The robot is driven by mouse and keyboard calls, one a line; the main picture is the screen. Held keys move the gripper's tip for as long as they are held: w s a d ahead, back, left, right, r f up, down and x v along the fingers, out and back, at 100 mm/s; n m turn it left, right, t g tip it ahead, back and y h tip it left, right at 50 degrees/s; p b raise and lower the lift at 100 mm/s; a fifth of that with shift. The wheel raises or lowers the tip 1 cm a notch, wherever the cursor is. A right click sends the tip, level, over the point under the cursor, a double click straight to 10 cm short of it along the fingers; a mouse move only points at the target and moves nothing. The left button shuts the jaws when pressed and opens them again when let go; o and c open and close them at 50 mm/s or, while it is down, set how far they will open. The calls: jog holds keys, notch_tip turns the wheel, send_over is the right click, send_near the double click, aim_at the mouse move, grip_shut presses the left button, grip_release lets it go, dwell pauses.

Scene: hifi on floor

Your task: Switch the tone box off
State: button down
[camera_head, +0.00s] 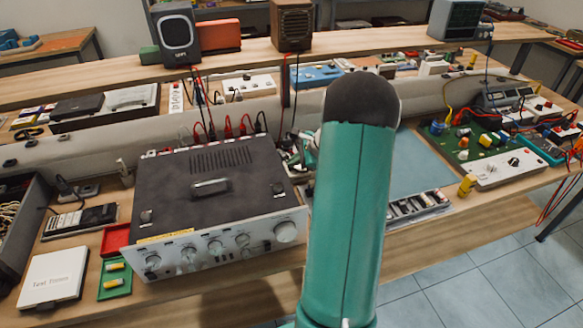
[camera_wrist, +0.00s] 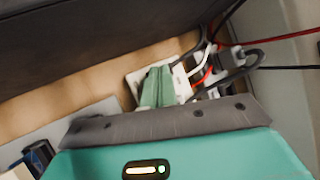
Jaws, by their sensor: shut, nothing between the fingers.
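A grey-black amplifier-like box (camera_head: 212,195) with a silver front of several knobs stands on the bench left of my arm. Its dark side shows at the top of the wrist view (camera_wrist: 80,40). A small white box (camera_wrist: 135,80) with red, black and white leads sits beside it; most of it is hidden by my fingers. I cannot tell for certain which is the tone box. My gripper (camera_wrist: 157,86) has its green fingers shut together and empty, in front of the white box; I cannot tell whether they touch it. In the head view my arm hides much of this area.
Red and black leads (camera_head: 228,128) rise behind the amplifier. A blue-grey panel (camera_head: 420,165) and a green circuit board (camera_head: 465,145) lie to the right. A white booklet (camera_head: 53,277) and small trays lie at the left. Speakers (camera_head: 175,33) stand on the rear bench.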

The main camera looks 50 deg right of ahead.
aim_at(294, 168)
jog(key=shift+r, duration=0.75)
jog(key=shift+w+r, duration=0.1)
jog(key=r, duration=0.4)
jog(key=shift+w+d+r, duration=0.15)
jog(key=shift+w+r, duration=0.1)
jog(key=shift+r, duration=0.1)
dwell(0.3)
